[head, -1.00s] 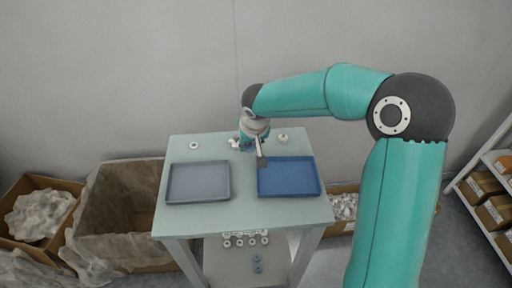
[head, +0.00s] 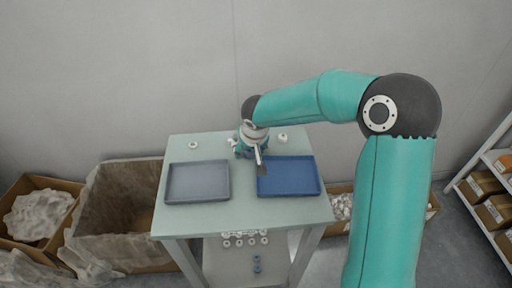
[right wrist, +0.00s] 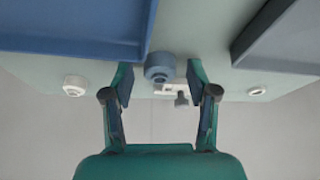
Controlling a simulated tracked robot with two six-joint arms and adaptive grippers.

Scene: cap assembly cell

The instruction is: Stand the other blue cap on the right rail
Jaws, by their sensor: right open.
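A blue cap (right wrist: 158,66) shows in the right wrist view between and just beyond the fingertips, beside the corner of the blue tray (right wrist: 65,45). My right gripper (right wrist: 160,82) is open, with one finger on each side of the cap; I cannot tell whether either touches it. I cannot make out which part is the right rail. My left gripper is out of view.
The grey tray (head: 198,197) and the blue tray, both empty, lie on the table (head: 245,214). A white cap (head: 194,145) stands at the back left and another (head: 283,138) at the back right. A small white and grey part (right wrist: 178,94) lies behind the blue cap.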

